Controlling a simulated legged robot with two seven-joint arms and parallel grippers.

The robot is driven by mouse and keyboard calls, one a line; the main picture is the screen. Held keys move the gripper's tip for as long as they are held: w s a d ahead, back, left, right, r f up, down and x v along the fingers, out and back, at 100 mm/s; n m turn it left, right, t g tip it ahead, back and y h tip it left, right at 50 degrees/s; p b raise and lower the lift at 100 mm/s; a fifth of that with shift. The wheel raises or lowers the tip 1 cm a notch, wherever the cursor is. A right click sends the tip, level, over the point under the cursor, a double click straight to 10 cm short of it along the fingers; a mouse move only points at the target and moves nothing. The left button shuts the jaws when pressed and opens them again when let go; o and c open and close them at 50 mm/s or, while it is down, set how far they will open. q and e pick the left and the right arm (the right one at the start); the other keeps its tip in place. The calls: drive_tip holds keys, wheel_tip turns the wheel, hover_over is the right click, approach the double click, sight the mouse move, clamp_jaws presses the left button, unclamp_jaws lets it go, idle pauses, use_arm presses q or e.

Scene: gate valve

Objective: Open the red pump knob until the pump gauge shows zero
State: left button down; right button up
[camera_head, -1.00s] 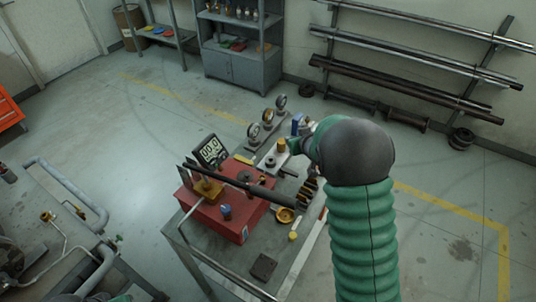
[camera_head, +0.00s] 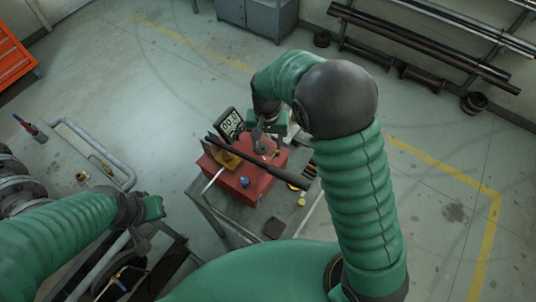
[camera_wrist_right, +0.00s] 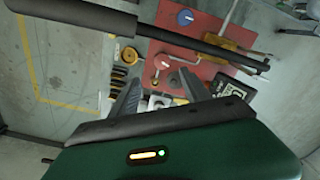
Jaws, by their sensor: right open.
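The red pump (camera_head: 232,187) stands on a grey table, with a black lever bar (camera_head: 265,163) across its top. Its dark digital gauge (camera_head: 230,124) stands at the pump's back left; the digits are too small to read surely. In the right wrist view a round red knob (camera_wrist_right: 163,62) lies just beyond my open fingers. My right gripper (camera_head: 261,137) is over the back of the pump, pointing down; its open, empty fingers also show in the wrist view (camera_wrist_right: 160,76). I see no contact with the knob. My left gripper (camera_head: 140,242) hangs at the left, its fingers unclear.
A blue-topped knob (camera_wrist_right: 185,17) stands on the pump. The black lever bar (camera_wrist_right: 215,45) passes near my right fingers. A dark block (camera_head: 274,228) lies at the table's front edge. Pipework stands at the left. The floor right of the table is clear.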

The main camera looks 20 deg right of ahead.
sight(266, 160)
drive_tip(key=f, duration=0.3)
drive_tip(key=f+p, duration=0.1)
drive_tip(key=f, duration=0.6)
drive_tip(key=shift+w+a, duration=0.3)
drive_tip(key=shift+w, duration=0.05)
drive_tip(key=shift+s+f+p, duration=0.1)
drive_tip(key=shift+f+p, duration=0.2)
drive_tip(key=shift+f, duration=0.1)
drive_tip(key=shift+d+f, duration=0.2)
drive_tip(key=shift+a, duration=0.1)
clamp_jaws()
